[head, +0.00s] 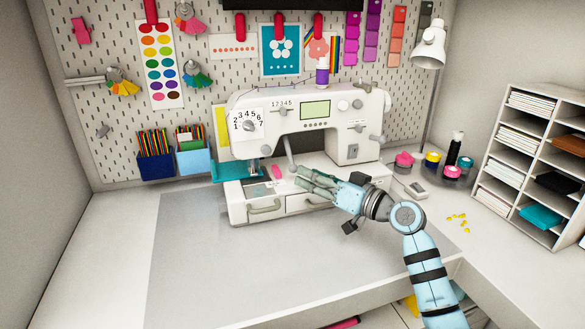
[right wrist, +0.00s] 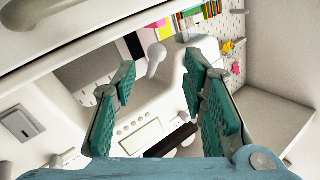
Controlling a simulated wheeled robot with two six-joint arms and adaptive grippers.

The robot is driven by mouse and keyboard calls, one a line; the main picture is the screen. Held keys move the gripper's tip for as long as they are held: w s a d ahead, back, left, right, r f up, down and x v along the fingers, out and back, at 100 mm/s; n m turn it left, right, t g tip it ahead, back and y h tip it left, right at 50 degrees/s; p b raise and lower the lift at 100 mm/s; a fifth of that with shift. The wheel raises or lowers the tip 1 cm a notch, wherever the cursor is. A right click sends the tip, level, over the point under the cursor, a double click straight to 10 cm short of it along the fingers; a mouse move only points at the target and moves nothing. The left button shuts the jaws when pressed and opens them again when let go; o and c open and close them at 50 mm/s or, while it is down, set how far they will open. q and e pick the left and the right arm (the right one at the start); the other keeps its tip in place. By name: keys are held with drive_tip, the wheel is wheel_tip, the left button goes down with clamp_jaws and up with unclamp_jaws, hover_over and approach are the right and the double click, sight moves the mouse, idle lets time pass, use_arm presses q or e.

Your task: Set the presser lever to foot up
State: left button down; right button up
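The white sewing machine (head: 340,118) stands on the desk against the pegboard. Its grey presser lever (head: 290,150) hangs below the machine's arm, slanting slightly. In the right wrist view the lever (right wrist: 156,56) shows a rounded end and appears in the gap between my fingertips, apart from both pads. My right gripper (head: 302,180) is open and empty, reaching in from the right just below and beside the lever. It also shows in the right wrist view (right wrist: 160,64) with its green pads spread. My left gripper is not in view.
Drawers with handles (head: 265,207) form the machine's base below my right gripper. A pink item (head: 276,172) lies on the machine bed. Round containers (head: 432,160) and a paper shelf (head: 530,150) stand at the right. The grey mat (head: 300,270) in front is clear.

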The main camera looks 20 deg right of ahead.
sight(292, 171)
drive_tip(key=x, duration=0.6)
drive_tip(key=shift+w+a+f, duration=0.1)
drive_tip(key=shift+w+f, duration=0.2)
drive_tip(key=shift+w, duration=0.15)
drive_tip(key=shift+a+r, duration=0.1)
drive_tip(key=shift+s, duration=0.1)
clamp_jaws()
